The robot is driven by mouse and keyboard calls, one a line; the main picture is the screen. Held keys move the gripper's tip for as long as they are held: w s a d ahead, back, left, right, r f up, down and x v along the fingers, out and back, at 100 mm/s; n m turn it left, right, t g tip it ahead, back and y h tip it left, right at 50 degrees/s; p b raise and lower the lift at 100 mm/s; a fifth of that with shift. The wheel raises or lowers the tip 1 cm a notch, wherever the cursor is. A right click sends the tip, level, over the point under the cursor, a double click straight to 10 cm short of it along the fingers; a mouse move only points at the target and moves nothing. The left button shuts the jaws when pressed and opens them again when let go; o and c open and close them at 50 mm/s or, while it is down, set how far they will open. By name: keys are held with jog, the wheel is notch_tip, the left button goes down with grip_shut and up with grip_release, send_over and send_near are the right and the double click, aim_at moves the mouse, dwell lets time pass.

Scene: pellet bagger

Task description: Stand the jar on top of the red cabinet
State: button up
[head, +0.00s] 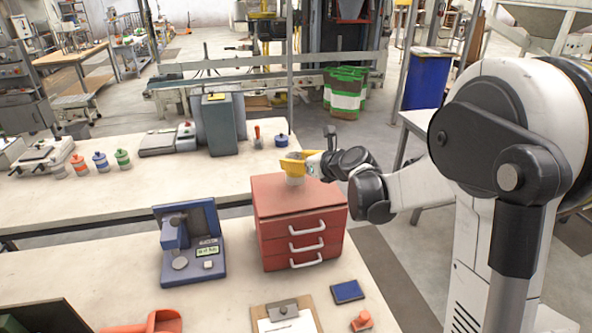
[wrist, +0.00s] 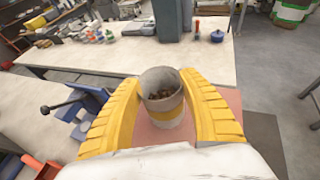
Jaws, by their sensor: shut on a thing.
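The red cabinet (head: 303,236) stands on the near bench, with three drawers and pale handles facing front. Its top (wrist: 153,130) shows below the jar in the wrist view. The jar (wrist: 162,97) is a grey, open-topped cylinder with a yellow band and brown pellets inside. It is upright between the yellow fingers of my gripper (wrist: 162,105), which is shut on it. In the head view my gripper (head: 296,166) is over the cabinet's top, with the jar (head: 295,180) partly hidden below the fingers. I cannot tell whether the jar's base touches the top.
A blue device (head: 190,245) stands left of the cabinet. A clipboard (head: 285,318), a blue pad (head: 347,291) and an orange item (head: 362,321) lie in front. The far bench holds several small jars and a grey-green box (head: 219,125).

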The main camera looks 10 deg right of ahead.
jog(key=shift+f, duration=1.35)
jog(key=shift+b, duration=0.3)
jog(key=shift+f, duration=0.15)
jog(key=o, duration=1.4)
